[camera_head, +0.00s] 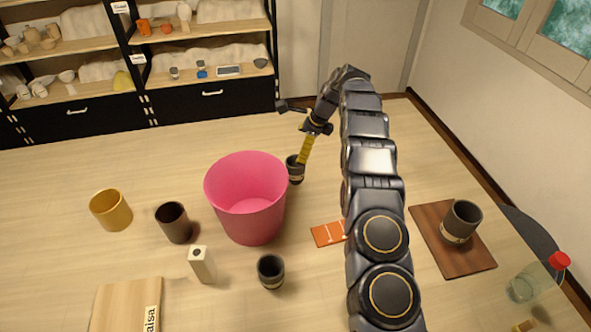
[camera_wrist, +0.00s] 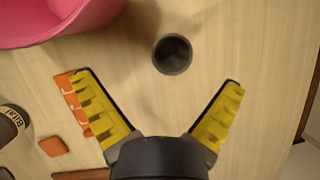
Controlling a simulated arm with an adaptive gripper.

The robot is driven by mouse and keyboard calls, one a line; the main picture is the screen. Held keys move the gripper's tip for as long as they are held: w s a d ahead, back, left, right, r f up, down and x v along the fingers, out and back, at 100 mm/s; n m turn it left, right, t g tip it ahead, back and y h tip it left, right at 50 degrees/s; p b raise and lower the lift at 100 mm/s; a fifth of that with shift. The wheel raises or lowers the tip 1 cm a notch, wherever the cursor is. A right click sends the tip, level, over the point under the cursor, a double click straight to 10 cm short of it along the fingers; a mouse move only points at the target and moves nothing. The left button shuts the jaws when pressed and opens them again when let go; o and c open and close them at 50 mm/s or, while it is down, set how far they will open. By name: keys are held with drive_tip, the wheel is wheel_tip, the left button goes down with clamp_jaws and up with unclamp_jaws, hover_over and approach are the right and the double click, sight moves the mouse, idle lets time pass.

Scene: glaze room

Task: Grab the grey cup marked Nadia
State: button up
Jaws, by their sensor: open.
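A dark grey cup (camera_head: 295,170) stands upright behind the pink bucket, with a pale band low on its side. It also shows in the wrist view (camera_wrist: 172,54), seen from above, empty. My gripper (camera_head: 305,148) is open with yellow finger pads, just above and beside this cup. In the wrist view my gripper (camera_wrist: 158,78) has the cup just ahead of its fingertips, between their lines, apparently untouched. Other dark cups are a small one (camera_head: 271,271) and a grey one (camera_head: 460,220) on a brown board. A labelled dark cup (camera_wrist: 12,122) lies partly out of view. I cannot read Nadia anywhere.
The pink bucket (camera_head: 246,200) stands close to the cup. An orange card (camera_head: 328,234) lies nearer. A yellow cup (camera_head: 111,210), a brown cup (camera_head: 173,222) and a pale block (camera_head: 202,264) stand left. A bottle (camera_head: 530,281) stands right. The table behind the cup is clear.

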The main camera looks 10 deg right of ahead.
sight(293, 168)
drive_tip(key=f, duration=0.1)
drive_tip(key=w+f+m, duration=0.1)
drive_tip(key=d+f, duration=0.1)
drive_tip(key=shift+w+f, duration=0.2)
drive_tip(key=shift+f, duration=0.05)
drive_tip(key=shift+w+x, duration=0.15)
drive_tip(key=shift+x, duration=1.7)
drive_tip(key=shift+w+x, duration=0.1)
drive_tip(key=shift+x, duration=1.8)
drive_tip(key=shift+d+m, duration=0.1)
drive_tip(key=shift+m, duration=0.2)
drive_tip(key=c, duration=1.1)
